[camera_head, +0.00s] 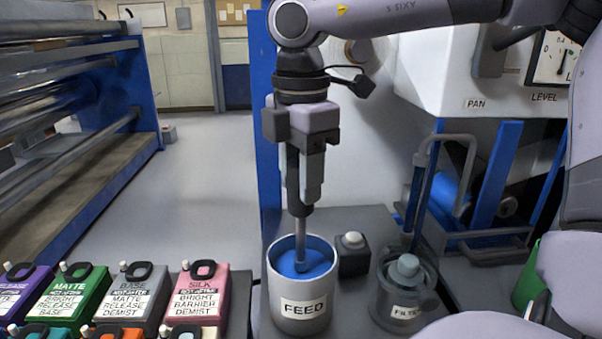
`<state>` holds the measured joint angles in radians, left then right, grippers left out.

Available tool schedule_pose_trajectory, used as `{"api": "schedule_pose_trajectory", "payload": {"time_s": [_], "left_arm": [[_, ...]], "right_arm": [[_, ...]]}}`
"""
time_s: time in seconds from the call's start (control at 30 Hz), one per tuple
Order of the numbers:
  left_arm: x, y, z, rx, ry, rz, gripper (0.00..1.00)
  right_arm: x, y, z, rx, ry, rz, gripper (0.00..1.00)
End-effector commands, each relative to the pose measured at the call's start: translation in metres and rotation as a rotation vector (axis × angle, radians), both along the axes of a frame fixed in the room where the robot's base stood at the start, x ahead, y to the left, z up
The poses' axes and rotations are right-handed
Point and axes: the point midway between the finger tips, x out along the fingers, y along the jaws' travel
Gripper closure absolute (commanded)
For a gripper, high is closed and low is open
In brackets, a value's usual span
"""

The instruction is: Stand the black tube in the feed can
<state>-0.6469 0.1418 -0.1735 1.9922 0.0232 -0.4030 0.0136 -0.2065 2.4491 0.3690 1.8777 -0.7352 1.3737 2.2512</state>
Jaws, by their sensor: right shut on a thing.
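The feed can (301,309), a grey cylinder labelled FEED, stands upright with blue liquid inside. My right gripper (304,192) points down directly above it, shut on a slim upright tube (299,232). The tube's upper part, between the fingers, is black and its lower shaft looks grey. Its lower end is inside the can's mouth, at the blue liquid; whether it touches the bottom is hidden. My left gripper is not recognizable in view.
Right of the can are a small dark box with a pale knob (353,254) and a lidded filter pot (402,297). A grey hose (468,170) and blue machine frame (497,177) stand behind. Coloured jugs (197,298) crowd the lower left.

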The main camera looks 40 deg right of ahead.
Motion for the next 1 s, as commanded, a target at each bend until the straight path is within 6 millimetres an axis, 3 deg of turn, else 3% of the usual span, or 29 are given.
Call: {"api": "schedule_pose_trajectory", "payload": {"time_s": [1.0], "left_arm": [[0.006,-0.004,-0.063,-0.013,0.004,-0.01,0.35]], "right_arm": [[0.0,0.0,-0.083,-0.001,-0.001,0.001,0.93]]}}
